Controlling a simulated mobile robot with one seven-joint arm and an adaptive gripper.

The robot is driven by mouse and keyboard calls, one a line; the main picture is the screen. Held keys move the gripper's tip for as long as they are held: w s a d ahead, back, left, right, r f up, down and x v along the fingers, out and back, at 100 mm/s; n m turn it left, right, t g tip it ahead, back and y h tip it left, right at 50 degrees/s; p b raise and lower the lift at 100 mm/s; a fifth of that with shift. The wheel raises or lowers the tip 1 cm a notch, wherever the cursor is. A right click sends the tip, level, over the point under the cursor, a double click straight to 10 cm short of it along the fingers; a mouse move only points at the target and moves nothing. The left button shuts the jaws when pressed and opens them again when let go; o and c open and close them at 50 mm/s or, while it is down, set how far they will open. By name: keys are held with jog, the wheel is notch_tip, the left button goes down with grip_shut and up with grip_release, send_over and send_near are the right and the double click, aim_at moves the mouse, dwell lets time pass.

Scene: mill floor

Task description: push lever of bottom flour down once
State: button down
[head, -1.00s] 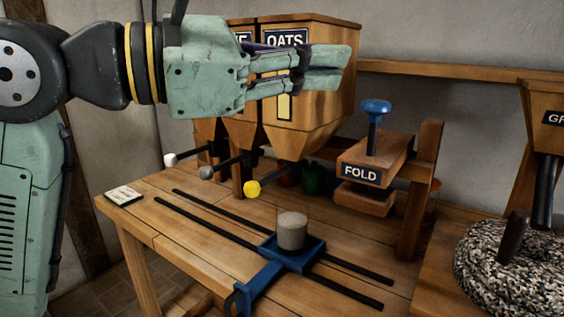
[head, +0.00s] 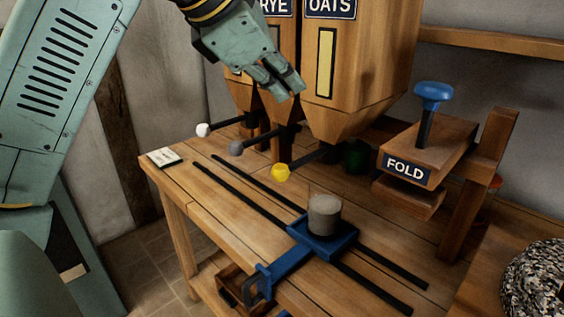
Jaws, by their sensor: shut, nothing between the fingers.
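Three wooden hoppers stand at the back of the bench, each with a lever. The right hopper (head: 375,60) reads OATS and its lever has a yellow knob (head: 280,173). The middle hopper (head: 284,40) reads RYE; a grey-knobbed lever (head: 236,148) sticks out below it. The left hopper (head: 240,92) is mostly hidden behind my gripper, its label unseen; a white-knobbed lever (head: 203,130) is leftmost. A small card (head: 164,158) lies at the bench's left end, its writing unreadable. My gripper (head: 286,90) is shut and empty, above the levers, in front of the hoppers, touching no lever.
A blue carriage (head: 295,262) with a grey cup (head: 324,214) sits on two black rails. A FOLD press (head: 408,165) with a blue knob stands at the right. A millstone (head: 535,285) is at lower right.

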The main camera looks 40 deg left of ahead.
jog(key=b, duration=0.7)
send_over(281, 171)
jog(key=f, duration=0.7)
jog(key=shift+w+f, duration=0.25)
jog(key=shift+w, duration=0.1)
jog(key=shift+f, duration=0.6)
jog(key=shift+f+b, duration=0.15)
jog(key=shift+b, duration=0.15)
jog(key=shift+f, duration=0.3)
jog(key=shift+f+b, duration=2)
jog(key=shift+f, duration=0.5)
dwell(2.2)
